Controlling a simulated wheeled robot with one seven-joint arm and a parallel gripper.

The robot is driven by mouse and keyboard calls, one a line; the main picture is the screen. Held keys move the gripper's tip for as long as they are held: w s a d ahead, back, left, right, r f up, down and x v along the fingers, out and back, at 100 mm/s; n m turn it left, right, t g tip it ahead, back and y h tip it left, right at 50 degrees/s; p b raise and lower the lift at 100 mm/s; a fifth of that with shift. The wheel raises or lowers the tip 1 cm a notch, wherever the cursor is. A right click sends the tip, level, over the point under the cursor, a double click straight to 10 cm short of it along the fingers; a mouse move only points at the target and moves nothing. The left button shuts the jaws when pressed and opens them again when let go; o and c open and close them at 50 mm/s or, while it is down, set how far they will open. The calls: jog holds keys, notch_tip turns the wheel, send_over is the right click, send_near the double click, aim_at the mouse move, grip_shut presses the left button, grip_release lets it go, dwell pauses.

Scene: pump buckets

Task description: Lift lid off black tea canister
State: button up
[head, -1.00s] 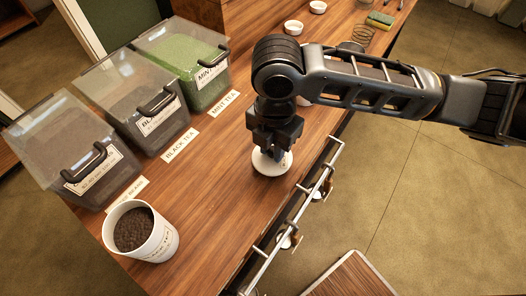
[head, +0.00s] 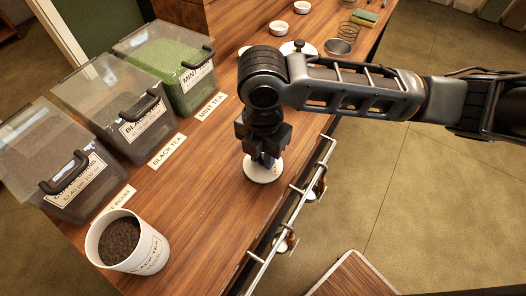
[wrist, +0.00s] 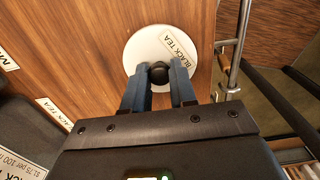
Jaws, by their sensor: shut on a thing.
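The black tea canister (head: 148,250) is a white cylinder at the front left of the counter in the head view. It is uncovered, with dark loose contents (head: 121,236) showing. A round white lid (head: 262,174) is well to its right, under my gripper (head: 265,160). In the wrist view the lid (wrist: 140,47) carries a BLACK TEA label (wrist: 178,44), and my gripper (wrist: 158,88) is shut on its black knob (wrist: 158,72). The lid is low at the wooden counter; I cannot tell whether it touches.
Clear bins of coffee, black tea (head: 120,115) and mint tea (head: 168,65) line the counter's left. A metal rail (head: 292,213) runs along the front edge, close to the lid. Small white bowls (head: 278,28) stand farther back. Bare counter lies between canister and lid.

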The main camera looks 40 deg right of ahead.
jog(key=o, duration=1.2)
jog(key=shift+r+p, duration=2.8)
jog(key=shift+r, duration=0.75)
